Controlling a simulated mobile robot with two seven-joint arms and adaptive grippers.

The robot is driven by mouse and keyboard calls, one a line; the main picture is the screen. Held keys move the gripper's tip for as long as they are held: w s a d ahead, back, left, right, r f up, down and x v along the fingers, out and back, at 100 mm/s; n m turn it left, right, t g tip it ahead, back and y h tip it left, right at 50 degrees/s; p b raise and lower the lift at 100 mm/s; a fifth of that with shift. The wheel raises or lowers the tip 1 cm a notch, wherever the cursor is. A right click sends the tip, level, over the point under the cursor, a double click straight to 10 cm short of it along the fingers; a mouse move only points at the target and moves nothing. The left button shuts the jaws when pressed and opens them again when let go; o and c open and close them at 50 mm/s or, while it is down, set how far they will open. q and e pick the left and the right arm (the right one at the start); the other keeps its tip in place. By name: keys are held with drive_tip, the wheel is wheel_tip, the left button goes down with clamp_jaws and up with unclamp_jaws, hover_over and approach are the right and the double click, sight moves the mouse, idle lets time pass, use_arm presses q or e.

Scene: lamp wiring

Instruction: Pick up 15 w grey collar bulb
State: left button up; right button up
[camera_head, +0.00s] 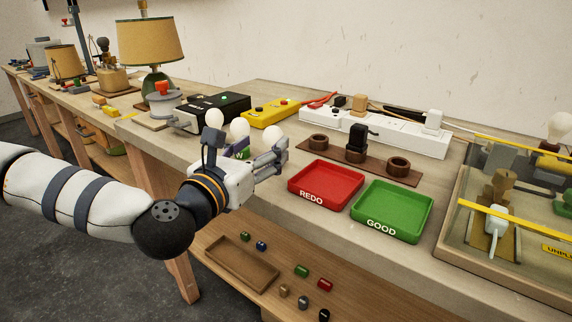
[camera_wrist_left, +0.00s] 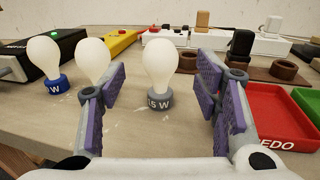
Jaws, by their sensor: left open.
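The bulb with the grey collar marked "15 W" (camera_wrist_left: 158,70) stands upright on the bench, in the gap between the fingers of my left gripper in the left wrist view. In the head view the rightmost bulb (camera_head: 273,131) appears to be this one, its collar hidden by the gripper. My left gripper (camera_wrist_left: 163,105) is open, with purple pads on either side of the bulb and visible space between. It also shows in the head view (camera_head: 246,158). My right gripper is not in view.
A blue-collared bulb (camera_wrist_left: 44,62) and another bulb (camera_wrist_left: 92,60), partly hidden by the left finger, stand close on the left. A red REDO tray (camera_head: 326,186) and green GOOD tray (camera_head: 392,212) lie to the right. A black box (camera_head: 222,106) stands behind.

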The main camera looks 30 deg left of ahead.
sight(268, 141)
use_arm(q)
drive_tip(key=shift+w, duration=0.3)
drive_tip(key=w, duration=0.5)
drive_tip(key=shift+a, duration=0.35)
drive_tip(key=c, duration=1.3)
